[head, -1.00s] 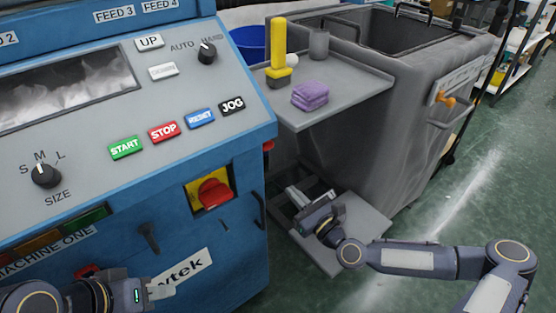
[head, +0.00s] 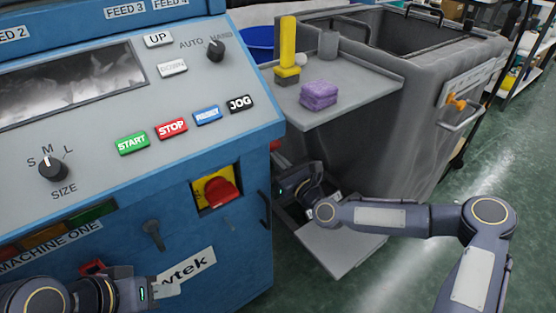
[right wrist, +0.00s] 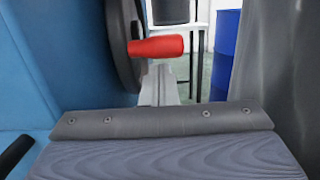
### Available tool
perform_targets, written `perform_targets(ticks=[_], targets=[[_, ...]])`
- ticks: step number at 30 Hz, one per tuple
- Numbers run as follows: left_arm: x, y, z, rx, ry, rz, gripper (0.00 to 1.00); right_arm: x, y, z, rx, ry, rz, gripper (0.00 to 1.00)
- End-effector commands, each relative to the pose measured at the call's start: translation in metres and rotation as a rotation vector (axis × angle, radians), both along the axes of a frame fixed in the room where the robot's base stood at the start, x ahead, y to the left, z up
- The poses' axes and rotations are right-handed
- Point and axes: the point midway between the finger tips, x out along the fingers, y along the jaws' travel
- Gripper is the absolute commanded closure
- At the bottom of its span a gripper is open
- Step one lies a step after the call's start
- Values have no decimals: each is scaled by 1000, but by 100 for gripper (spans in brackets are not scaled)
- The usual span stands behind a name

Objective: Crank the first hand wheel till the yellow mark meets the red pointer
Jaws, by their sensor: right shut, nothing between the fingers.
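A dark hand wheel (right wrist: 122,45) with a red crank handle (right wrist: 155,46) stands edge-on at the machine's side in the right wrist view. In the head view only a small red part (head: 275,146) shows past the machine's right edge. My right gripper (right wrist: 160,85) is shut and empty, its fingers just below the red handle in the picture; I cannot tell whether they touch it. In the head view its body (head: 290,183) is close to the machine's side. My left gripper (head: 168,285) is in front of the machine, its jaw opening unclear. I see no yellow mark or pointer.
The blue machine (head: 237,260) fills the left, with buttons and a red stop knob (head: 220,192) on its front. A grey bin (head: 400,130) with a shelf (head: 360,85) stands right of my right gripper. The gap between them is narrow. Open floor lies at the right.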

Motion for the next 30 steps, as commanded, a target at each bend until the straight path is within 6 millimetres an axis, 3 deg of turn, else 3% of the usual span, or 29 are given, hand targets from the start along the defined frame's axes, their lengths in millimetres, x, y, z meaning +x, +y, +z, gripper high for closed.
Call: perform_targets(ticks=[7, 14, 25, 30], targets=[[0, 0, 1, 0, 0, 0, 64, 0, 0, 1, -1, 2, 0, 100], [0, 0, 20, 0, 0, 0, 64, 0, 0, 16, -32, 45, 1, 100], [0, 0, 15, 0, 0, 0, 64, 0, 0, 11, -34, 47, 1, 100], [0, 0, -4, 0, 0, 0, 64, 1, 5, -7, -33, 48, 4, 100]])
